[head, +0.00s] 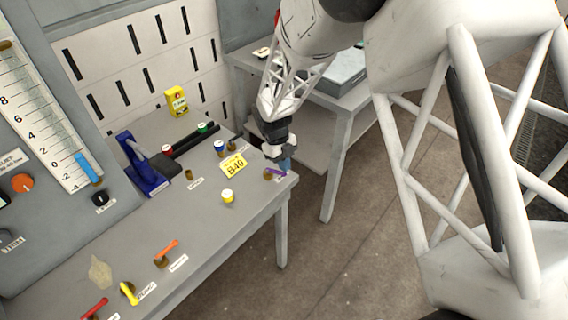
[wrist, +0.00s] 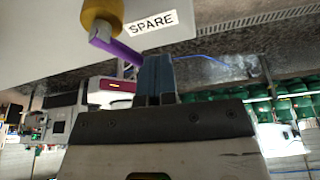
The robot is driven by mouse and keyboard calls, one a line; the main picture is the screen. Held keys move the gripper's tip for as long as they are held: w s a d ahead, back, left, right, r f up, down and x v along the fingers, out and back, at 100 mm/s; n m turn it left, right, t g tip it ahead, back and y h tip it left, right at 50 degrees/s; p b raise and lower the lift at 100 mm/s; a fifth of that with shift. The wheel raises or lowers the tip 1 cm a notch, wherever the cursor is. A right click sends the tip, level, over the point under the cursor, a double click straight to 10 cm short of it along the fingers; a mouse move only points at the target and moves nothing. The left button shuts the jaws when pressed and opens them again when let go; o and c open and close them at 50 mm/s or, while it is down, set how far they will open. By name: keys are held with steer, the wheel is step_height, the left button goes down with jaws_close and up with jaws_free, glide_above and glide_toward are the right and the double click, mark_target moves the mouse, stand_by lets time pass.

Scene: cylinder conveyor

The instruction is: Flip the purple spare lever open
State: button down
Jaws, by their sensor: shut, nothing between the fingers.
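The purple spare lever (head: 276,172) sits on a brass base near the far right corner of the grey table. In the wrist view the purple lever (wrist: 118,48) runs from its brass pivot (wrist: 101,15) toward my fingers, beside the label reading SPARE. My gripper (head: 284,164) is down at the table's right edge, right beside the lever. Its blue fingers (wrist: 155,75) are shut with nothing between them. The lever's free end is close to the fingers' left side; I cannot tell whether they touch.
Red, yellow and orange levers (head: 166,250) stand along the table's front. A panel with a scale (head: 40,120) stands at left. Open floor lies beyond the right edge.

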steer(key=shift+s+m+g+y, duration=0.15)
steer(key=shift+s+m, duration=0.05)
steer(key=shift+m, duration=0.55)
steer(key=shift+s+m+g+y, duration=0.15)
steer(key=shift+m, duration=0.6)
steer(key=shift+s+a, duration=0.15)
steer(key=shift+s, duration=0.25)
stand_by(1.3)
steer(key=shift+w, duration=0.1)
steer(key=shift+w+d+r, duration=0.15)
steer(key=shift+w+d, duration=0.55)
steer(key=shift+w, duration=0.05)
steer(key=shift+w+d+r, duration=0.2)
steer(key=shift+w+d, duration=0.35)
steer(key=shift+w, duration=0.15)
step_height(320, 180, up, 10)
steer(key=w+d, duration=0.2)
steer(key=shift+f, duration=0.2)
steer(key=shift+w, duration=0.1)
